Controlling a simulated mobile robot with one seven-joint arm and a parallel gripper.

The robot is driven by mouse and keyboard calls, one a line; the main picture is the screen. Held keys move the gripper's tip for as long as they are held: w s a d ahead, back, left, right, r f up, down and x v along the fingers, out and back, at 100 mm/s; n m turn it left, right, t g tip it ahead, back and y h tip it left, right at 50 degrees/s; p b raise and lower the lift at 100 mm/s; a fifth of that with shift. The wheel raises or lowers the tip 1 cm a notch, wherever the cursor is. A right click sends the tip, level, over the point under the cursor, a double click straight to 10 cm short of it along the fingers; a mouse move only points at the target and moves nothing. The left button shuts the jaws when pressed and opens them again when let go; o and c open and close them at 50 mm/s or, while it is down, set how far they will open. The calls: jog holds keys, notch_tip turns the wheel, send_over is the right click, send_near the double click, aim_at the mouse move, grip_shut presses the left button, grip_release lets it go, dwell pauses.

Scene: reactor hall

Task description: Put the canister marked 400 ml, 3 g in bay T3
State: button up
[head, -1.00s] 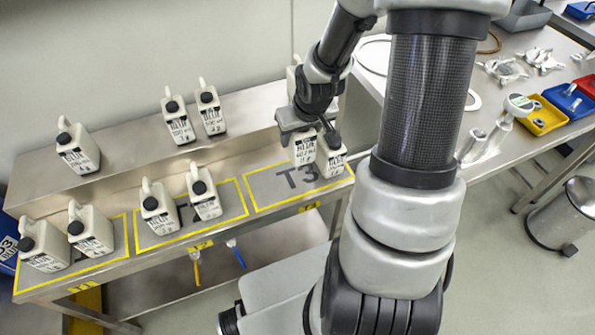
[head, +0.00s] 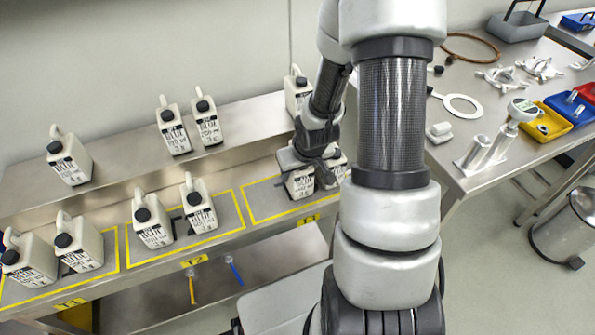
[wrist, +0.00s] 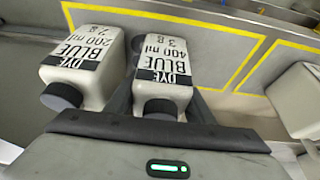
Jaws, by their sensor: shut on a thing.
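The canister marked BLUE 400 ml, 3 g (wrist: 163,72) is white with a dark cap and sits between my gripper's two dark fingers in the wrist view. In the head view this canister (head: 299,182) is upright over bay T3 (head: 262,198), a grey patch with a yellow border. I cannot tell whether its base touches the patch. My gripper (head: 315,160) is shut on it; the arm partly hides the bay. A canister marked 200 ml, 2 g (wrist: 85,50) stands close beside it, to the left in the wrist view, also in T3.
Two canisters stand in bay T2 (head: 225,225) and two in bay T1 (head: 113,262). Several more stand on the raised back ledge (head: 110,165). A side table (head: 480,200) with tools and trays is at the right. Bay T3's left part is clear.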

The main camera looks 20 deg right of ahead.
aim_at(305, 172)
jog(key=shift+f, duration=0.2)
jog(key=o, duration=1.4)
jog(key=shift+s+r+p, duration=0.1)
jog(key=shift+r+p, duration=0.2)
jog(key=shift+r, duration=0.35)
jog(key=p+v, duration=0.4)
jog(key=v, duration=0.7)
jog(key=shift+p, duration=0.35)
jog(key=shift+s, duration=0.1)
jog(key=shift+r, duration=0.1)
